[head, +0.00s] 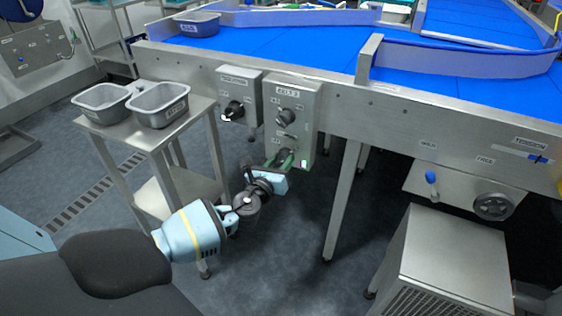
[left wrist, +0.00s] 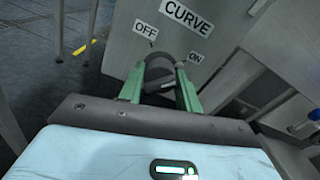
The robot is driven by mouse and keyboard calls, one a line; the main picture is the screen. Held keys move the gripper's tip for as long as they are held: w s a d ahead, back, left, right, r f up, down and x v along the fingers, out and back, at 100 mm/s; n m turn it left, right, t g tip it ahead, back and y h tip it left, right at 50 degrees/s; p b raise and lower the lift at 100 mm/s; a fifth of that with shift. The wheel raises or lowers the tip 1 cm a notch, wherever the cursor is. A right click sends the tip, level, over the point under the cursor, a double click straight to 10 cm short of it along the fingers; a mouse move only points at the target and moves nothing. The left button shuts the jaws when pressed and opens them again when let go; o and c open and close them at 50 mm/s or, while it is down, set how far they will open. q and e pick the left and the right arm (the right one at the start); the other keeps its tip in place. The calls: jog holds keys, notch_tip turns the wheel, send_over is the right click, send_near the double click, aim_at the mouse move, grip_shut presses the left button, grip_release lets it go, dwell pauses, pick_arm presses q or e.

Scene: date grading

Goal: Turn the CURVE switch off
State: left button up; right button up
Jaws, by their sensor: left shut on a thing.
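The CURVE switch (left wrist: 165,74) is a grey rotary knob on a grey panel. In the left wrist view, its CURVE label (left wrist: 187,15) is above it, with OFF on the left and ON on the right. My left gripper's green fingers (left wrist: 160,88) are around the knob, shut on it from both sides. They partly hide it, so I cannot tell which mark it points to. In the head view, my left gripper (head: 284,161) reaches the lower part of the grey control box (head: 308,108). My right gripper is not in view.
Another knob (head: 286,117) sits higher on the same box. A smaller box with a black knob (head: 234,110) is to its left. A steel stand (head: 150,138) with two grey tubs is further left. The blue conveyor (head: 265,42) runs above; a table leg (head: 342,200) stands right of my gripper.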

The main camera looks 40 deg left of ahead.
pick_arm(q)
jog(key=n+b, duration=0.1)
jog(key=n, duration=0.1)
jog(key=shift+f+n, duration=0.1)
jog(key=shift+n, duration=0.3)
jog(key=n, duration=0.2)
jog(key=shift+n+b, duration=0.3)
jog(key=shift+b, duration=0.1)
jog(key=n, duration=0.4)
jog(key=shift+n+b, duration=0.3)
jog(key=shift+b, duration=0.1)
jog(key=n, duration=0.2)
jog(key=shift+n, duration=2.7)
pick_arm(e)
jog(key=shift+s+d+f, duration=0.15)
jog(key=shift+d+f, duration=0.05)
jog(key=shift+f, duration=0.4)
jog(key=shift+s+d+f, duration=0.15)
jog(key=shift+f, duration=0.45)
pick_arm(q)
jog(key=shift+a, duration=0.1)
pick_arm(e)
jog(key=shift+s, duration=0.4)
